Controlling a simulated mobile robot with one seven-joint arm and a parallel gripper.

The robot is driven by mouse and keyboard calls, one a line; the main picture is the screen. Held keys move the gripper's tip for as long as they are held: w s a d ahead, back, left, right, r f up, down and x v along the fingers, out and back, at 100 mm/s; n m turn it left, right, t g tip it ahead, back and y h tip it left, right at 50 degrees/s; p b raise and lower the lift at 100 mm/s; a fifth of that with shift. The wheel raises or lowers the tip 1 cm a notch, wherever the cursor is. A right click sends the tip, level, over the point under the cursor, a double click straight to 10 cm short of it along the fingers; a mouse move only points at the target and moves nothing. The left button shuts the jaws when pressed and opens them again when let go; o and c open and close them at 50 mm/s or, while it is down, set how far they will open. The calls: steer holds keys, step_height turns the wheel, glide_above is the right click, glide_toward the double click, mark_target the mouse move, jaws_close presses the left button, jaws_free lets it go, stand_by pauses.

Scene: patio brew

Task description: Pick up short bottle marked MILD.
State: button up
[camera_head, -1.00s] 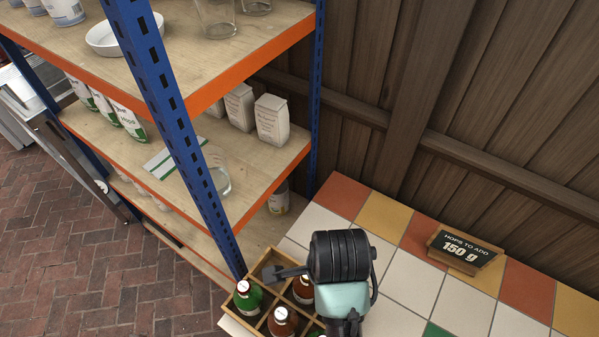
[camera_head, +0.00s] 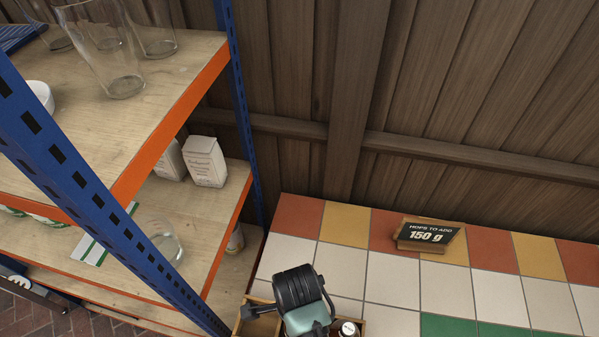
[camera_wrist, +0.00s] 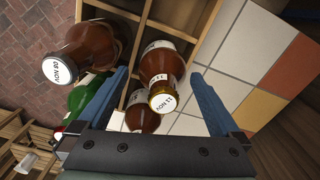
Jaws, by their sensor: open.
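My gripper (camera_wrist: 159,74) is open in the wrist view, its two blue fingers on either side of a brown bottle (camera_wrist: 161,70) with a yellow-rimmed cap dated 11 NOV. This bottle stands in a wooden crate (camera_wrist: 184,15); its side label is only partly visible, and I cannot read MILD on any bottle. Another brown bottle (camera_wrist: 88,48), capped 08 NOV, is left of the fingers. A third brown bottle (camera_wrist: 143,118) and a green bottle (camera_wrist: 84,97) are lower. In the head view my gripper hides most of the crate (camera_head: 262,326); one white cap (camera_head: 348,328) shows.
The crate sits on a tiled counter (camera_head: 392,280), with clear tiles to the right. A sign (camera_head: 430,235) reading "HOPS TO ADD 150 g" stands near the wooden wall. A shelf rack (camera_head: 190,75) with glasses and packets is close on the left.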

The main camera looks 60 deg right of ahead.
steer(key=f, duration=0.5)
steer(key=shift+d, duration=0.25)
steer(key=shift+r, duration=0.1)
jaws_close()
